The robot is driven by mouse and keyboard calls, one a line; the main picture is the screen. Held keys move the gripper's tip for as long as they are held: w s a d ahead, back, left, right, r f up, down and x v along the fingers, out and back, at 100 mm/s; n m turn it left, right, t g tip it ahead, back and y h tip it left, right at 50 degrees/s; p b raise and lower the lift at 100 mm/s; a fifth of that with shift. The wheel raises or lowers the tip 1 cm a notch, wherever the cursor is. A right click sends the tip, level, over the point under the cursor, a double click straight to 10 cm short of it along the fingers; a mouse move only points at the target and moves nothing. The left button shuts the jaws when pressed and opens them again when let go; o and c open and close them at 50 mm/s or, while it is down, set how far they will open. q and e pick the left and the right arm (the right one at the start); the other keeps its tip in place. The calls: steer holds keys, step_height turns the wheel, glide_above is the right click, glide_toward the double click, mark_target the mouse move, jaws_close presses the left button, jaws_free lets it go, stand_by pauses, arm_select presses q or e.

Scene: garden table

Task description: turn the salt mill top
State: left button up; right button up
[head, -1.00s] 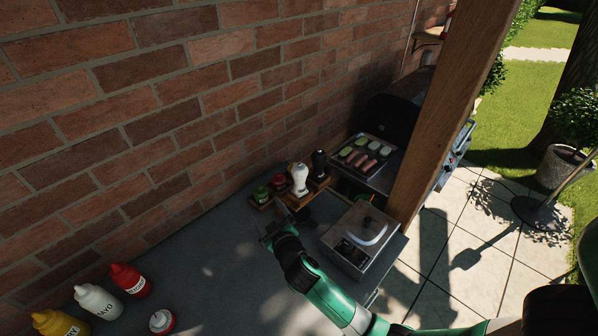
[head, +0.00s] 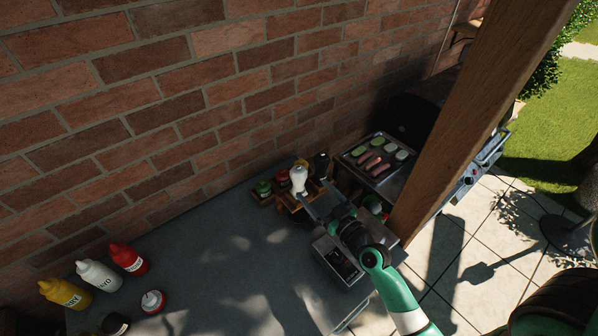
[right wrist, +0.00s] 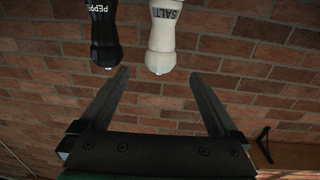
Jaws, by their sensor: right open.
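The white salt mill (head: 299,179) stands upright on a small wooden rack against the brick wall, beside the black pepper mill (head: 321,164). My right gripper (head: 316,194) is open and empty, its fingers pointing at the mills. In the right wrist view the picture is upside down. The pepper mill (right wrist: 103,35) lies ahead of the left fingertip. I cannot tell whether a finger touches either mill. My left gripper is not in view.
A grey scale-like box (head: 336,262) lies under my right arm. The grill (head: 376,155) with food and a wooden post (head: 440,160) stand right. Sauce bottles (head: 98,274) stand at left; the middle of the table (head: 215,240) is clear.

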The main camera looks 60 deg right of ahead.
mark_target(304, 180)
steer(key=x, duration=0.9)
